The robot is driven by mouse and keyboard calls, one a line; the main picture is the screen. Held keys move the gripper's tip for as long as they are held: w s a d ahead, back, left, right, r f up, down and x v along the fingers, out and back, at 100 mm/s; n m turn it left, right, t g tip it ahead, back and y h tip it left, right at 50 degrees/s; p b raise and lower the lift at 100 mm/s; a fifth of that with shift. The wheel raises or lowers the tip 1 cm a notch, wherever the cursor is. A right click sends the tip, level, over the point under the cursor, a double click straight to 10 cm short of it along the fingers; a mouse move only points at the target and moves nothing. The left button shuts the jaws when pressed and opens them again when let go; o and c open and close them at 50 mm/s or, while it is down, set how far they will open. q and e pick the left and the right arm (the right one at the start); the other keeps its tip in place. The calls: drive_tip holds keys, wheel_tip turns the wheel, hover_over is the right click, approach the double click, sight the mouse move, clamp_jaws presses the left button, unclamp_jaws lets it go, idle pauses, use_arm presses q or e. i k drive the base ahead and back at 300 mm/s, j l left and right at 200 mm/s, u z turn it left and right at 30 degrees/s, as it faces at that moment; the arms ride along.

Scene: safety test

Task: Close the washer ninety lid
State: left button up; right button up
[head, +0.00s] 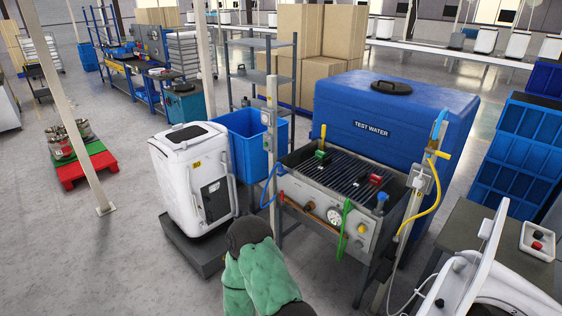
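A white washer (515,299) is cut off by the bottom right corner. Its white lid (484,262) stands raised and tilted, seen nearly edge-on. No number shows on this washer. Another white washer (178,185) stands at centre left on a dark base, with its top closed. It bears a small yellow number label (196,165), which looks like 80 but is too small to read surely.
A test bench (310,199) with gauge, hoses and valves stands between the washers, before a blue water tank (345,100). A grey table (470,222) holds a small button box (538,240) behind the raised lid. Open floor (90,260) lies at left.

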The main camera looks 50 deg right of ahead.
sight(491, 231)
drive_tip(key=i+z, duration=0.15)
drive_tip(key=z, duration=0.25)
drive_tip(key=i+z, duration=0.1)
drive_tip(key=z, duration=0.35)
drive_tip(key=i+j+z, duration=0.1)
drive_tip(key=z, duration=0.3)
drive_tip(key=i+j+z, duration=0.1)
drive_tip(key=z, duration=0.3)
drive_tip(key=j+z, duration=0.1)
drive_tip(key=z, duration=1.75)
